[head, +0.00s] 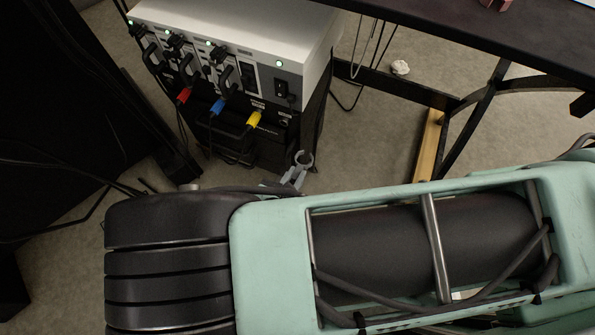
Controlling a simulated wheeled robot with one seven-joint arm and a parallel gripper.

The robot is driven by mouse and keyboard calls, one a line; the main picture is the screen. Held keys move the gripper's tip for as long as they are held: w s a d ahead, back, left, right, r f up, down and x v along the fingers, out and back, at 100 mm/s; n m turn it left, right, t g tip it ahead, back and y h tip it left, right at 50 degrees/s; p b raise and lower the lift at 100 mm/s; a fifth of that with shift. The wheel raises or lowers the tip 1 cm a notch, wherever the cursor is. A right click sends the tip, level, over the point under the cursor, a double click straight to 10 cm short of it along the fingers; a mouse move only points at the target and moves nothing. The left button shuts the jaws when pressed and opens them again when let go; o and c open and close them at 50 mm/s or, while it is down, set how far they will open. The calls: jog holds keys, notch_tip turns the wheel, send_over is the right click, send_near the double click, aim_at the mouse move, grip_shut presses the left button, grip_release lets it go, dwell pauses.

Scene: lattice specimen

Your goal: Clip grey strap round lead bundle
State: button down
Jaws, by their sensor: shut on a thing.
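A grey strap (302,162) shows just beyond my arm, its open, C-shaped end pointing up. My gripper (289,182) is mostly hidden behind my arm; only a small part shows at the strap's base, shut on it. The leads with red (184,95), blue (217,107) and yellow (254,120) plugs come out of the equipment front. Dark leads (232,155) hang below the plugs, left of the strap and apart from it in the picture. Their lower run is hard to make out against the black rack.
A white-topped instrument (240,30) with black handles and green lights sits on a black rack. A dark table (450,40) with black legs stands at upper right. A wooden bar (428,145) and crumpled white scrap (400,67) lie on the carpet. Dark cables run at left.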

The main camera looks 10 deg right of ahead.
jog(key=shift+w+d, duration=0.45)
jog(key=shift+w, duration=0.3)
jog(key=shift+w+d, duration=0.4)
jog(key=shift+w, duration=0.3)
jog(key=shift+w+d, duration=0.45)
jog(key=shift+w, duration=0.3)
jog(key=c, duration=2.1)
grip_release()
grip_shut()
jog(key=shift+w+d+p, duration=0.2)
jog(key=shift+w+p, duration=0.1)
jog(key=shift+w, duration=0.15)
jog(key=shift+w+d, duration=0.2)
jog(key=shift+w, duration=0.1)
jog(key=shift+w+d, duration=0.4)
jog(key=shift+w, duration=0.25)
jog(key=o, duration=1.3)
grip_release()
